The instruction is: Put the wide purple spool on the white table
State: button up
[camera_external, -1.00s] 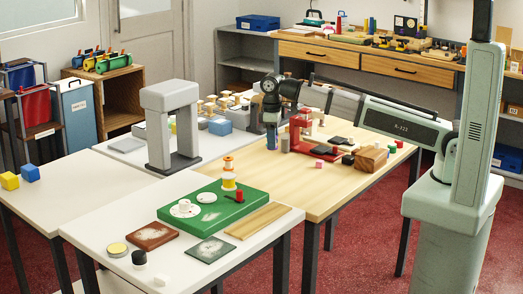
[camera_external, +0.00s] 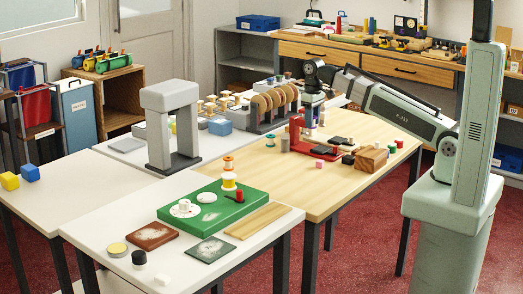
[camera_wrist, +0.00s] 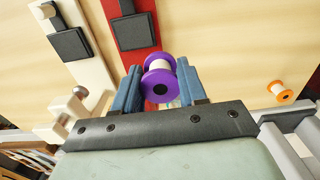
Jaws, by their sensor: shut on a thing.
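The purple spool (camera_wrist: 159,84), with wide purple flanges and a pale middle, sits between the blue fingers of my gripper (camera_wrist: 157,88) in the wrist view. My gripper is shut on it. In the external view my gripper (camera_external: 311,118) is over the far part of the wooden table, close to the red stand (camera_external: 296,135). The spool is small and partly hidden by the fingers there. The white table (camera_external: 112,222) is in the front left, joined to the wooden table, with bare surface at its left side.
A grey arch (camera_external: 170,125) rises behind. A rack of brown discs (camera_external: 268,105) is near my gripper.

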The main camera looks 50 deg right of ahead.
jog(key=shift+d, duration=0.55)
jog(key=n, duration=0.2)
send_over(303, 162)
jog(key=f, duration=0.1)
jog(key=shift+s+f+n, duration=0.1)
jog(key=shift+f+n, duration=0.7)
jog(key=shift+f, duration=1.9)
jog(key=shift+s+f+n, duration=0.1)
jog(key=shift+f+n, duration=0.7)
jog(key=shift+f, duration=1.85)
jog(key=shift+f, duration=0.15)
jog(key=o, duration=1)
